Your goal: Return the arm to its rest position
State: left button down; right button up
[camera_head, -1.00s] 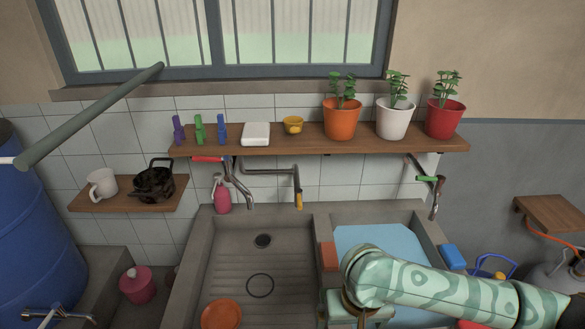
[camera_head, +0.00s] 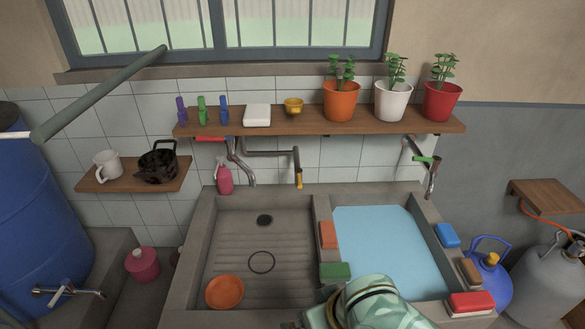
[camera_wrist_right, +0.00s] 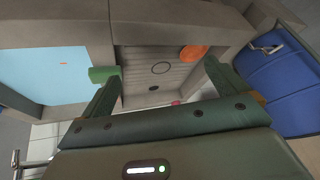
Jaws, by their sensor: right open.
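My right arm (camera_head: 375,304) comes in low at the bottom edge of the head view, in front of the sinks. Its hand is mostly cut off there. In the right wrist view my right gripper (camera_wrist_right: 161,72) has its two fingers wide apart with nothing between them that they touch. It points towards the grey ribbed sink (camera_wrist_right: 174,72). My left gripper is not in view.
A green sponge (camera_head: 335,271) and an orange one (camera_head: 328,234) lie on the divider beside the water-filled basin (camera_head: 385,245). An orange plate (camera_head: 224,291) lies in the ribbed sink. A shelf (camera_head: 300,127) with pots runs behind.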

jog(key=s+d+f+n+t+h, duration=0.1)
jog(key=s+d+h, duration=0.35)
jog(key=d, duration=0.75)
jog(key=s+d+n+t+h, duration=0.1)
jog(key=s+d+h, duration=0.35)
jog(key=d, duration=0.85)
jog(key=s+a+f+g+y+p, duration=0.1)
jog(key=s+a+f+y, duration=0.15)
jog(key=f, duration=1.05)
jog(key=s+a+f+g+y+p, duration=0.15)
jog(key=s+f, duration=0.25)
jog(key=f, duration=0.9)
jog(key=s+f+m+g+y, duration=0.1)
jog(key=s+f+m+g, duration=0.1)
jog(key=s+f, duration=1)
jog(key=s+m, duration=0.1)
jog(key=s, duration=0.3)
jog(key=shift+a+g+p, duration=0.25)
jog(key=shift+g+p, duration=0.05)
jog(key=shift+g, duration=0.05)
